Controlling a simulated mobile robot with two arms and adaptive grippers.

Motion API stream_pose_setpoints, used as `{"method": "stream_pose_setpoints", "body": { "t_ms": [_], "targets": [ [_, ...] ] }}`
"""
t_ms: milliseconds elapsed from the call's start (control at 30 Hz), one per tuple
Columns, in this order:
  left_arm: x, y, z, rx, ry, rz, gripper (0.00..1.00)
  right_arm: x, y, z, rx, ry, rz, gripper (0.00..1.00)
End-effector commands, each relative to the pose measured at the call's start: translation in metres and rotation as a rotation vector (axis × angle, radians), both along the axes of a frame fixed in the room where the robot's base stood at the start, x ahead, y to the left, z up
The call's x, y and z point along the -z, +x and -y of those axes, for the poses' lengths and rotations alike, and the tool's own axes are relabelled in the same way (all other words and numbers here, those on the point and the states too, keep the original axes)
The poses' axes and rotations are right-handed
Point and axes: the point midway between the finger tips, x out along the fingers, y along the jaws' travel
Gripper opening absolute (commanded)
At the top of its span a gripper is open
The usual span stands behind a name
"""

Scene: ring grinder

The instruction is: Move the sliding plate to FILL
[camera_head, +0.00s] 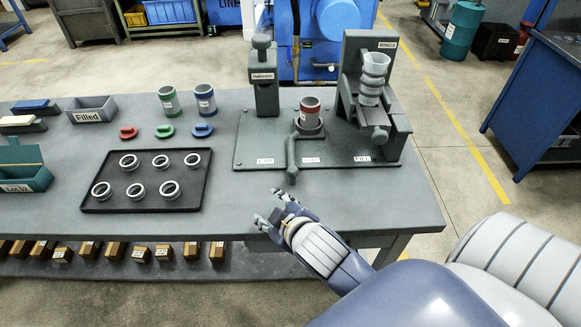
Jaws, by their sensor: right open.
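The ring grinder's dark base plate (340,164) stands on the right part of the table. Its front labels are small; the right one (362,159) appears to read FILL. The sliding plate's handle (291,160) points toward me, left of the middle label (311,160). A red-banded cup (310,106) stands in a round holder behind that middle label, left of the FILL label. The plate itself is hard to make out. My right gripper (267,208) is open and empty near the table's front edge, in front of the handle and apart from it. My left gripper is not in view.
A ring holder (372,72) marked RINGS rises at the base plate's right, and a post (264,80) at its left. A black tray (140,208) with several rings, a grey Filled bin (91,110) and green and blue banded cups stand further left. Bare tabletop surrounds my gripper.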

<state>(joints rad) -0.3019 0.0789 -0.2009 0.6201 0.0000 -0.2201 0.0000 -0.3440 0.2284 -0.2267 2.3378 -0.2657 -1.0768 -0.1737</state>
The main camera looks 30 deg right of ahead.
Motion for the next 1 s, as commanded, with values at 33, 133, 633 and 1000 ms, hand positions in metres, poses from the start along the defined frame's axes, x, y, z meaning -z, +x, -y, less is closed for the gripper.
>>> {"method": "stream_pose_setpoints", "body": {
  "t_ms": [33, 133, 633, 1000],
  "targets": [
    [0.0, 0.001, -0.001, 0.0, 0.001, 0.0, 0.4, -0.016, 0.018, -0.002, -0.035, -0.046, 0.072, 0.49],
    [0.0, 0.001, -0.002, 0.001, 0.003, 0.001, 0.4, -0.056, 0.052, -0.01, -0.124, -0.167, 0.247, 0.49],
    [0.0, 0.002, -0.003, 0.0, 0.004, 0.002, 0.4, -0.257, 0.098, -0.157, -0.754, -1.128, 1.264, 0.49],
    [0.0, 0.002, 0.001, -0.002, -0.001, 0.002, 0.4, -0.201, 0.057, -0.22, -1.405, -1.923, 1.773, 0.49]
  ]
}}
